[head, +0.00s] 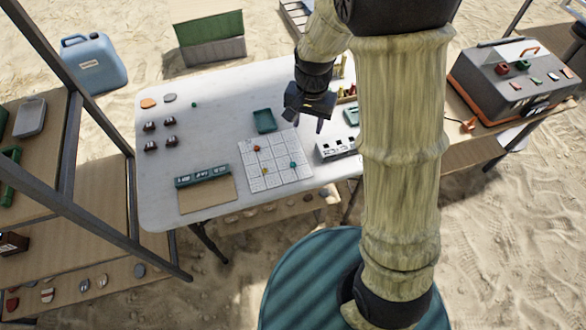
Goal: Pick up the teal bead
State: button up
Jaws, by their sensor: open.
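A small round green-teal bead (194,104) lies alone on the bare white table (215,125), towards its back left. Another small teal piece (293,165) sits on the right part of a white grid board (262,182). Both are too small to tell their exact shape. My gripper (306,121) is open and points down above the right half of the table. It is well to the right of the lone bead and beyond the grid board. Nothing shows between its fingers.
An orange piece (256,148) and a yellow one (265,171) sit on the board. A teal tray (264,121), several dark items (170,121) and a white box (336,148) stand around. My arm hides the table's right part. The table's left middle is clear.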

jog(key=shift+m+g, duration=0.3)
jog(key=shift+m, duration=0.3)
jog(key=a+f, duration=0.1)
jog(key=w+a+f, duration=0.2)
jog(key=shift+a+f+b, duration=0.2)
jog(key=shift+a+b, duration=0.1)
jog(key=shift+a, duration=0.1)
jog(key=shift+f, duration=0.15)
send_over(293, 163)
notch_tip(293, 163, down, 12)
jog(key=shift+f+p, duration=0.65)
jog(key=shift+f, duration=1.95)
